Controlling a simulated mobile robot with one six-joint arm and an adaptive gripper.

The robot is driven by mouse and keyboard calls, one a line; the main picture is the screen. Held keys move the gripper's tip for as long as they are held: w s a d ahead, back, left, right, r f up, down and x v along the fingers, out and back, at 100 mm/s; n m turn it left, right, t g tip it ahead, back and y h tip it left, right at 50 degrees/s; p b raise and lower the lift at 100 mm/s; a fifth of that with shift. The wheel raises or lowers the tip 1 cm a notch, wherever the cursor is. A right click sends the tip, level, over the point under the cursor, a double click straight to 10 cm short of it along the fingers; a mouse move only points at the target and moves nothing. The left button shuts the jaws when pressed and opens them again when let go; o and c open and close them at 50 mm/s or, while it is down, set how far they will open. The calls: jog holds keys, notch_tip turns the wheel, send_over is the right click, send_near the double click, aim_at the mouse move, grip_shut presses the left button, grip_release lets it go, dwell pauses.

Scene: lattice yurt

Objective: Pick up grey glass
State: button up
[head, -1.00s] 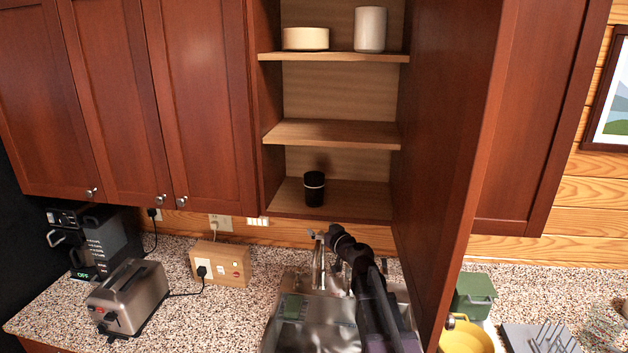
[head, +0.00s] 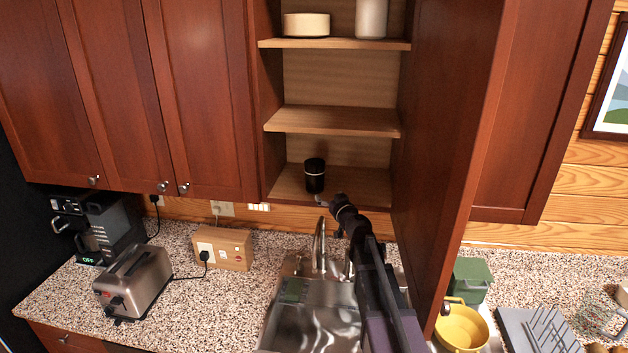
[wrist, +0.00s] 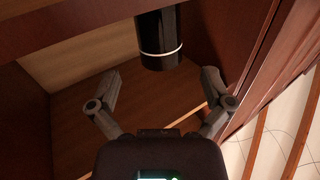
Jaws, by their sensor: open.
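A black cup-shaped glass (head: 315,176) with a thin pale band stands upright on the lowest shelf of the open cabinet. In the wrist view, this dark glass (wrist: 158,48) is at the top middle, beyond and between my spread fingers, not touching them. A pale grey-white cylinder (head: 371,18) stands on the top shelf, its top cut off by the frame. My gripper (wrist: 160,78) is open and empty; in the head view, my gripper (head: 330,202) is just below and right of the dark glass at the shelf's front edge, partly hidden by my arm.
The open cabinet door (head: 445,150) stands close to the right of my arm. A middle shelf (head: 335,121) is empty above the dark glass. A cream bowl (head: 306,24) sits on the top shelf. The sink and faucet (head: 320,245) lie below my arm.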

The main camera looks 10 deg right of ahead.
aim_at(318, 183)
jog(key=x, duration=0.6)
jog(key=shift+w, duration=0.3)
jog(key=shift+x, duration=2.65)
jog(key=shift+d, duration=0.1)
jog(key=c, duration=0.8)
